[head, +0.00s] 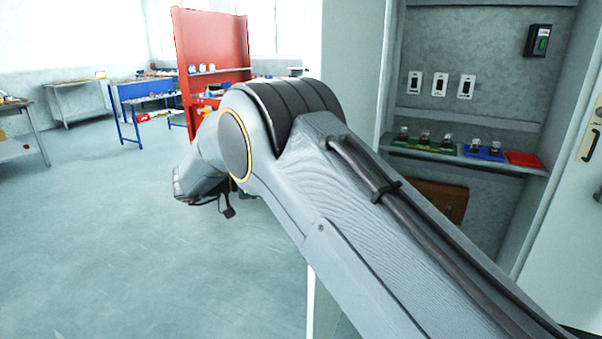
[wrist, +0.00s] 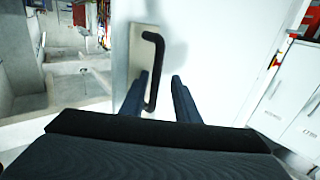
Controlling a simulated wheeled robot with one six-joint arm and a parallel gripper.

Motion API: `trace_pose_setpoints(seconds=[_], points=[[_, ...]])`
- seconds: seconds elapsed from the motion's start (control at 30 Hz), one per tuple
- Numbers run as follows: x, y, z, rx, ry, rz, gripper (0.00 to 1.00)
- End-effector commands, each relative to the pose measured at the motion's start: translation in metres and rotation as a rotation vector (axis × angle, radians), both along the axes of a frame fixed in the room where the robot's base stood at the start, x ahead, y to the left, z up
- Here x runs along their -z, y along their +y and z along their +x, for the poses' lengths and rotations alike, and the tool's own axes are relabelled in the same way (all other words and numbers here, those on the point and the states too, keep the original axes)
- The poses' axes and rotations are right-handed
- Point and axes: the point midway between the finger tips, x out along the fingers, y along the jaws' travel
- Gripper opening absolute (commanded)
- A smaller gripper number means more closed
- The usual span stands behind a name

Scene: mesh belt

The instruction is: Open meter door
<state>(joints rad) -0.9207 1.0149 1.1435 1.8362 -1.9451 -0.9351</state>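In the wrist view a white door panel (wrist: 215,45) fills the middle, with a black bar handle (wrist: 157,62) on a grey plate near its left edge. My gripper (wrist: 160,85) is open, its two dark fingers apart and pointing at the door. The lower part of the handle shows between the fingers, nearer the left one. I cannot tell whether a finger touches it. In the head view my arm crosses the middle and hides that handle. My fingers cannot be made out there.
The head view shows a grey recess at right with a shelf (head: 470,157) of small devices, and a white panel with a dark handle (head: 590,144) at the far right. A red board (head: 212,50) and workbenches stand at the back left. The left floor is clear.

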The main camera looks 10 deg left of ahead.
Motion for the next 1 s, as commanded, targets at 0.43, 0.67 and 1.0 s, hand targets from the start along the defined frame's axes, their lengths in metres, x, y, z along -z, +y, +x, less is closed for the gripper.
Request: trace_pose_setpoints(seconds=[0.43,0.67,1.0], points=[[0.000,0.006,-0.003,0.001,-0.001,0.000,0.29],[-0.002,0.036,-0.019,-0.001,0.000,-0.001,0.29],[-0.004,0.056,-0.027,0.000,0.000,-0.001,0.29]])
